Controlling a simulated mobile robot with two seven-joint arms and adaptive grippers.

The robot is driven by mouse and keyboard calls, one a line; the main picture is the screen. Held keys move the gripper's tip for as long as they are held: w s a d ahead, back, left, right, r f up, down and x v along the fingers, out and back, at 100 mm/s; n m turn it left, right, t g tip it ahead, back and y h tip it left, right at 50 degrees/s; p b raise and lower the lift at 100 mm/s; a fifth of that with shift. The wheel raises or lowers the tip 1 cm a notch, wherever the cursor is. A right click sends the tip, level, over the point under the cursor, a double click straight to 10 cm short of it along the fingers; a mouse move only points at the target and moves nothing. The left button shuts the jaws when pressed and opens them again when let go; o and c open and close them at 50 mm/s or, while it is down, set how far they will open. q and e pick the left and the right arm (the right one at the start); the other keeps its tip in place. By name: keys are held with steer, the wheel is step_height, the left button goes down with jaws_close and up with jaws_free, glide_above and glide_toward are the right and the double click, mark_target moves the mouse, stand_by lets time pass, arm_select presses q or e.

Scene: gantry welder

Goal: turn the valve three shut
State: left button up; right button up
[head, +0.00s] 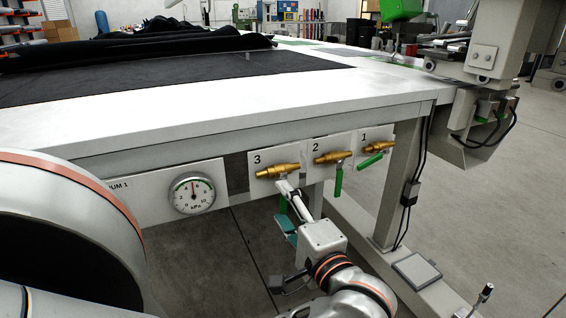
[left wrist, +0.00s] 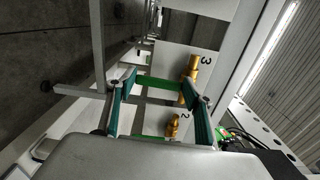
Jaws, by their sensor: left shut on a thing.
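Valve three (head: 278,171) is a brass valve on a white plate marked 3, under the table's front edge. Its body also shows in the left wrist view (left wrist: 193,68). Its green handle (left wrist: 158,83) runs between my left fingers, about parallel to valve two's handle, so it appears to hang down. My left gripper (head: 288,215) is just below the valve, shut on this handle and largely hiding it in the head view. The teal-padded fingers also show in the left wrist view (left wrist: 158,100). My right gripper is not in view.
Valve two (head: 333,157), handle hanging down, and valve one (head: 376,147), handle slanting nearly level, are to the right. A pressure gauge (head: 192,193) is on the left. The white table (head: 190,116) overhangs the valves. A table leg (head: 397,185) stands at right.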

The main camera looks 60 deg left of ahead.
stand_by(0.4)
arm_select(q)
steer(key=o, duration=1.6)
steer(key=shift+r, duration=0.1)
steer(key=r, duration=0.8)
steer(key=shift+s+d+r, duration=0.1)
steer(key=shift+d+r, duration=0.1)
steer(key=shift+r, duration=0.05)
steer(key=shift+a+r, duration=0.25)
steer(key=shift+r, duration=0.55)
steer(key=shift+f, duration=0.15)
